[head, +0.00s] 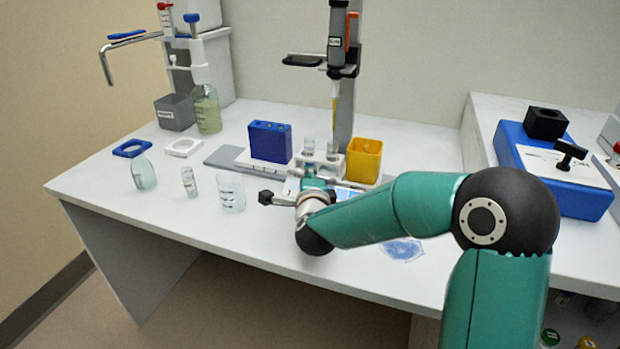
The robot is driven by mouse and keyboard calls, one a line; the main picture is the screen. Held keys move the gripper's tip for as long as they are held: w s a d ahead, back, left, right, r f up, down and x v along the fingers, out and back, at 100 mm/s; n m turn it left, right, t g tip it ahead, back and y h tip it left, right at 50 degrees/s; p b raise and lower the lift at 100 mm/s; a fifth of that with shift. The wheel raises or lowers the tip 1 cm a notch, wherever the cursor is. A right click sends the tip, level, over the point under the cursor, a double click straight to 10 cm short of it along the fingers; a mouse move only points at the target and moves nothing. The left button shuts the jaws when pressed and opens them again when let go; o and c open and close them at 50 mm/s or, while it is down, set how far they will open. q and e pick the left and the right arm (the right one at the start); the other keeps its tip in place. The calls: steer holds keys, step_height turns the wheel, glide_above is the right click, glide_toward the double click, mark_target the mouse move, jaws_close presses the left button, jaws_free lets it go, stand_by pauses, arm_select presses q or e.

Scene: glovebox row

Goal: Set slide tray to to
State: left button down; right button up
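A white slide tray (244,161) sits on a flat grey rail (222,156) below an upright dispenser (341,60). It bears a blue box (270,142) on the left, two clear vials (309,147) in the middle and a yellow open box (363,160) on the right. My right arm reaches in from the right. Its gripper (268,198) is low in front of the tray, its dark tip pointing left. The wrist hides part of the tray's front, so I cannot tell whether they touch. The finger opening is not clear. My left gripper is out of view.
A glass flask (143,173), a small vial (189,182) and a beaker (231,193) stand left of my gripper. A clear crumpled bag (402,249) lies near the front edge. A blue device (556,170) stands on the right-hand bench.

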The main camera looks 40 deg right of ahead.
steer(key=v, duration=1.2)
steer(key=shift+f, duration=0.1)
